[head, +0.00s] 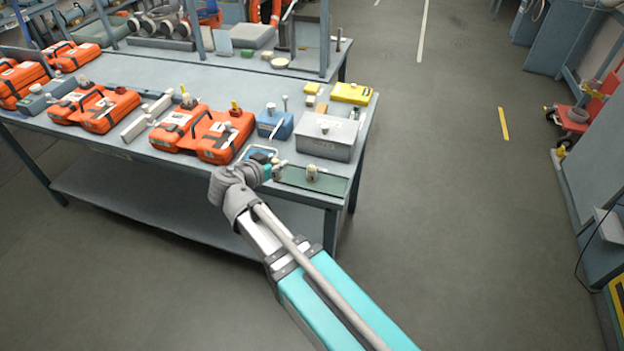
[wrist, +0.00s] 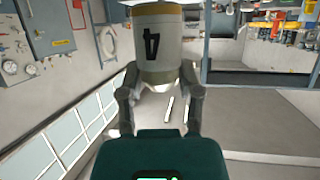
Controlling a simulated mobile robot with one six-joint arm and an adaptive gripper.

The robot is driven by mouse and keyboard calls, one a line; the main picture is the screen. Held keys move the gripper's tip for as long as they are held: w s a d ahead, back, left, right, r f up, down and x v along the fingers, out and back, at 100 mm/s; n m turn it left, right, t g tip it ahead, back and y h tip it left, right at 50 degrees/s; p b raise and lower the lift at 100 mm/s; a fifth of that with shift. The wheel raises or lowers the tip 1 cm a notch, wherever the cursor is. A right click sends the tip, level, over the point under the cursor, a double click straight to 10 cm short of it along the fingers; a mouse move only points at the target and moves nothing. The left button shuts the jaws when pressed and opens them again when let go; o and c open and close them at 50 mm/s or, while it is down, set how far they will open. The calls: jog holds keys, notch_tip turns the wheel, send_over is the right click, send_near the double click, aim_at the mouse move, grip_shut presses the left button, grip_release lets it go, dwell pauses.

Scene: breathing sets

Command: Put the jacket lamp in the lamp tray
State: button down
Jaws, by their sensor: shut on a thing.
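My gripper (wrist: 160,100) is shut on a short cream cylinder (wrist: 158,55) with a tan band and a black mark, seemingly the jacket lamp. In the head view my gripper (head: 281,169) is over the front edge of the bench, left of the dark green mat. The held piece is too small there to make out clearly. A small blue tray with a pale rim (head: 258,149) lies just behind my gripper, partly hidden by it; I cannot tell if it is the lamp tray.
A grey lidded box (head: 325,138), a blue box (head: 275,124) and orange cases (head: 225,140) crowd the bench behind. A yellow box (head: 352,93) is at the back right.

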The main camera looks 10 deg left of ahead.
jog(key=w+a+f+b, duration=0.1)
jog(key=w+f+b, duration=0.3)
jog(key=w, duration=0.5)
jog(key=b, duration=0.5)
send_over(289, 174)
jog(key=shift+s+f, duration=0.15)
jog(key=shift+f, duration=1.1)
jog(key=shift+s+f, duration=0.1)
jog(key=shift+f, duration=1.15)
jog(key=shift+w+f+b, duration=0.3)
jog(key=shift+f+b, duration=0.2)
jog(key=shift+b, duration=0.05)
jog(key=shift+f+b, duration=1.5)
jog(key=shift+f, duration=0.1)
jog(key=shift+c, duration=1.4)
grip_release()
